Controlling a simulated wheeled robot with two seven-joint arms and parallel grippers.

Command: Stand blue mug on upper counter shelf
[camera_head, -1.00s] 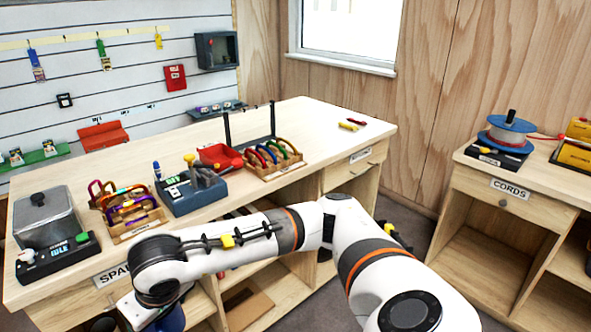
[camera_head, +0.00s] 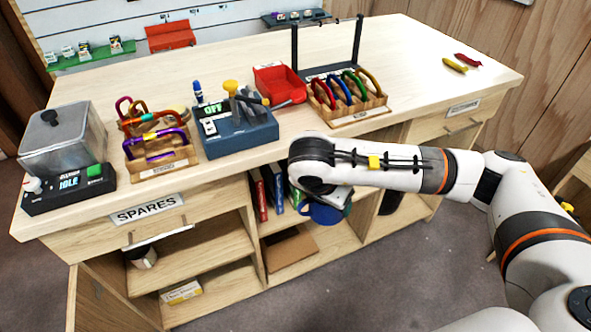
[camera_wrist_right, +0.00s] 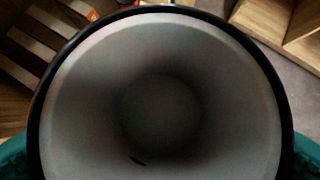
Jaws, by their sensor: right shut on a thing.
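The blue mug (camera_head: 322,214) hangs in front of the counter's open middle bay in the head view. My right gripper (camera_head: 338,198) is shut on it, partly hidden by my wrist. In the right wrist view the mug's grey inside and dark rim (camera_wrist_right: 160,22) fill the picture, with teal finger parts at both lower sides. The counter (camera_head: 420,65) has open shelves below its top. The left bay's upper shelf board (camera_head: 205,250) holds a dark cup (camera_head: 142,257) at its left. Books (camera_head: 268,190) stand in the middle bay. My left gripper is not in view.
On the counter top stand a clear-lidded machine (camera_head: 65,145), carabiner racks (camera_head: 160,150), a blue device (camera_head: 238,130) and a red bin (camera_head: 280,85). A SPARES drawer (camera_head: 147,210) is above the left bay. Its upper shelf is clear right of the cup.

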